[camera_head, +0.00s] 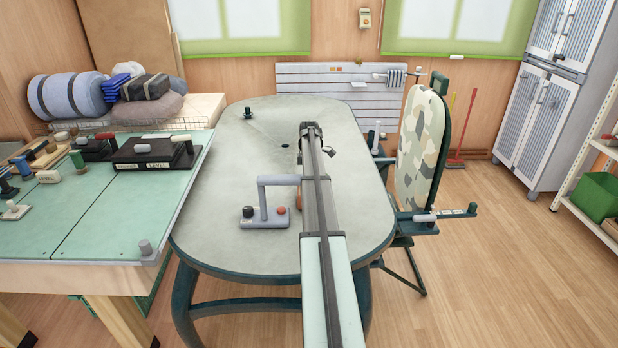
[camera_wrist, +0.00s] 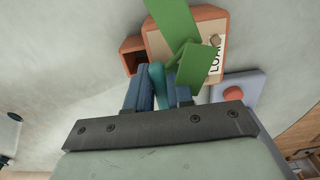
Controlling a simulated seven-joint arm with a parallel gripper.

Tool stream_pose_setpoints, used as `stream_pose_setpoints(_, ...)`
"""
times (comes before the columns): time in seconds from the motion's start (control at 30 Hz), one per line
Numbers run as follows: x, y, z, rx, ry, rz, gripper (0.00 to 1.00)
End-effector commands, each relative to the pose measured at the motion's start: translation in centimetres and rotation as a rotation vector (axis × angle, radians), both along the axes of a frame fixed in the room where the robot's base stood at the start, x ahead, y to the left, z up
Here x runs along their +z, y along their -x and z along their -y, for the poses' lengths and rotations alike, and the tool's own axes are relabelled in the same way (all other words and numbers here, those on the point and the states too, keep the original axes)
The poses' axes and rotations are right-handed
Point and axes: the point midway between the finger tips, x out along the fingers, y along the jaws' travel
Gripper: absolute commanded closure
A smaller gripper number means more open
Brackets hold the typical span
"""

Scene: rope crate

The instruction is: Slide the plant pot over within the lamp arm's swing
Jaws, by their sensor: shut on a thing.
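The plant pot (camera_wrist: 226,28) is a terracotta box with a pale top marked LOAM and broad green leaves, in the wrist view. In the head view my arm hides nearly all of it. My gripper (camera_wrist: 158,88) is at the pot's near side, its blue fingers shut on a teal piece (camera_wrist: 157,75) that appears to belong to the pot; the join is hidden. The lamp (camera_head: 265,209), with a grey base, upright post and short horizontal arm, stands just left of my arm. Its red knob also shows beside the pot in the wrist view (camera_wrist: 234,92).
The oval table (camera_head: 215,160) is mostly bare left of and beyond the lamp. A small dark green object (camera_head: 248,113) stands at its far left. A green workbench (camera_head: 110,215) with blocks adjoins on the left.

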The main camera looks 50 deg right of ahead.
Motion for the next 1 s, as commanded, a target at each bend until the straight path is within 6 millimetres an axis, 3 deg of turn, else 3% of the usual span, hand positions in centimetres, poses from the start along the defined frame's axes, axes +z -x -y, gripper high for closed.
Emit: stream_pose_setpoints(1.0, 0.01, -0.4, -0.35, 0.001, -0.001, 0.001, 1.0)
